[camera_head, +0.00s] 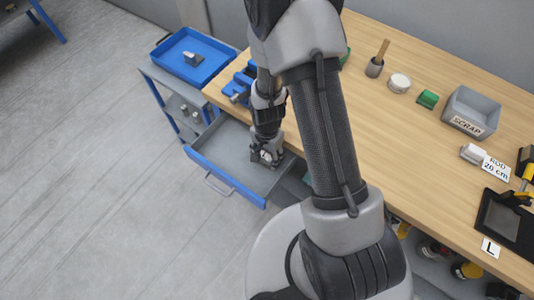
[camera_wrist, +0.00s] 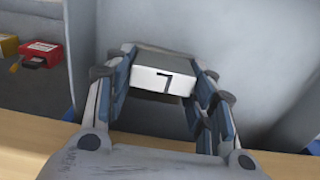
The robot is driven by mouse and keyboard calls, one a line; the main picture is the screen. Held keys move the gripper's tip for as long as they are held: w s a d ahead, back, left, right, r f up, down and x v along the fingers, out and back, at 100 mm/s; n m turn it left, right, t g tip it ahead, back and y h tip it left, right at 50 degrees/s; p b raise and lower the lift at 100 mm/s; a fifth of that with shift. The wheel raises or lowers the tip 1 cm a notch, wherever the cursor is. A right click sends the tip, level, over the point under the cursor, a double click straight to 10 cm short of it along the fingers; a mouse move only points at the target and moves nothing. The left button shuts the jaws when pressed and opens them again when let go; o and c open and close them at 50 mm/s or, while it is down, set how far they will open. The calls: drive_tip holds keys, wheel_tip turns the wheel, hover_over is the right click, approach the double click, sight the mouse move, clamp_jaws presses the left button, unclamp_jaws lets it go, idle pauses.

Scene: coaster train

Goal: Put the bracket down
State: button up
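My gripper (camera_head: 267,160) is down inside the open grey drawer, below the workbench edge. In the wrist view my gripper (camera_wrist: 163,95) has its two fingers against the sides of a grey block-like piece with a pale front face marked 7 (camera_wrist: 163,80). I take this piece for the bracket; its full shape is hidden. The drawer (camera_head: 217,184) has a blue front and a handle, and its floor looks bare around the gripper. I cannot tell whether the piece touches the drawer floor.
A blue tray (camera_head: 216,67) with a small grey metal part (camera_head: 193,59) stands on a cart at the left. My arm hides part of the bench.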

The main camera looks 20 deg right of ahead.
drive_tip(key=shift+o, duration=1.4)
wheel_tip(320, 180, up, 29)
drive_tip(key=s+n+t+p, duration=0.2)
drive_tip(key=s+n+p, duration=0.1)
drive_tip(key=n+p, duration=0.1)
drive_tip(key=s+r+n+t, duration=0.2)
drive_tip(key=s+r+n, duration=0.4)
drive_tip(key=s+r, duration=0.5)
drive_tip(key=shift+s+r+n+t, duration=0.2)
drive_tip(key=shift+s+n+t, duration=0.15)
drive_tip(key=shift+s, duration=0.2)
drive_tip(key=shift+d, duration=0.1)
drive_tip(key=shift+c, duration=0.3)
